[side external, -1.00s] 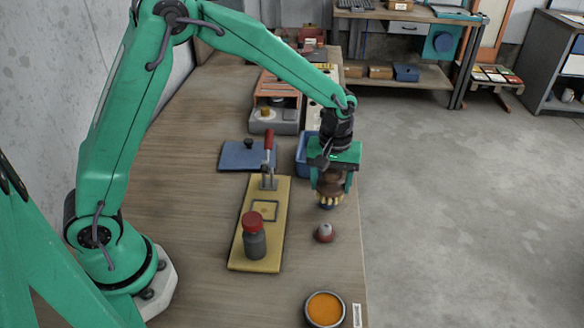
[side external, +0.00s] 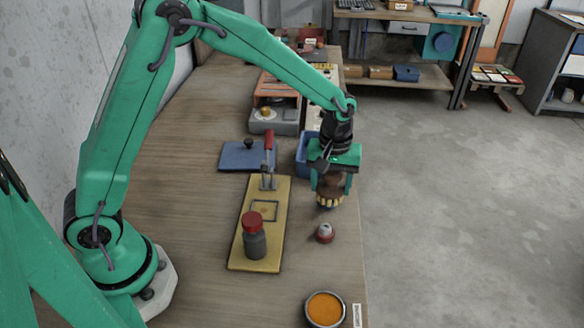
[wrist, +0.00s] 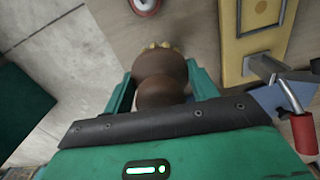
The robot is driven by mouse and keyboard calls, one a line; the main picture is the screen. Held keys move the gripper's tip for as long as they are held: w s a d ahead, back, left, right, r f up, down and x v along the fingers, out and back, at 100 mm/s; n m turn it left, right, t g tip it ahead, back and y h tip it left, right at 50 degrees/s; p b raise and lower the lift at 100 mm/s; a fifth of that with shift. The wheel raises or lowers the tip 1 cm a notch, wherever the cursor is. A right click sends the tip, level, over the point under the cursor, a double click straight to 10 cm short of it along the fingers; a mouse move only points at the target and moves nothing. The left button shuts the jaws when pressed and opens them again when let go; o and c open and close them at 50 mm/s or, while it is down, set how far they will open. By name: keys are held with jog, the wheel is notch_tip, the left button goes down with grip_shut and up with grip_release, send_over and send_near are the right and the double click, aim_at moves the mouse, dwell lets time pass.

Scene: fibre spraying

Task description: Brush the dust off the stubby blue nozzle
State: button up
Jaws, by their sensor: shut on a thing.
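My gripper (side external: 331,186) is shut on a brown, rounded brush (wrist: 162,80) with yellow bristles. The bristles (side external: 330,203) point down, low over the bench near its right edge. A small bit of dark blue, seemingly the stubby blue nozzle (side external: 322,207), shows at their lower left in the side view. The rest of it is hidden behind the brush, and I cannot tell whether the bristles touch it. In the wrist view the brush covers that spot. A red and grey-white nozzle (side external: 324,232) stands apart, just nearer the camera; it also shows at the wrist view's top edge (wrist: 146,4).
A yellow board (side external: 264,235) with a red-capped grey bottle (side external: 254,238) and a red-handled clamp (side external: 269,160) lies to the left. A blue bin (side external: 303,160) stands behind my gripper. A bowl of orange stuff (side external: 325,309) sits at the front, near the bench edge.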

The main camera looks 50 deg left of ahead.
jog(key=shift+f, duration=0.7)
dwell(0.3)
jog(key=shift+w+a+r, duration=0.1)
jog(key=shift+w+a, duration=1.55)
jog(key=shift+a, duration=0.15)
jog(key=shift+s+d, duration=1.7)
jog(key=shift+d, duration=0.15)
jog(key=shift+r, duration=3)
jog(key=shift+r, duration=0.15)
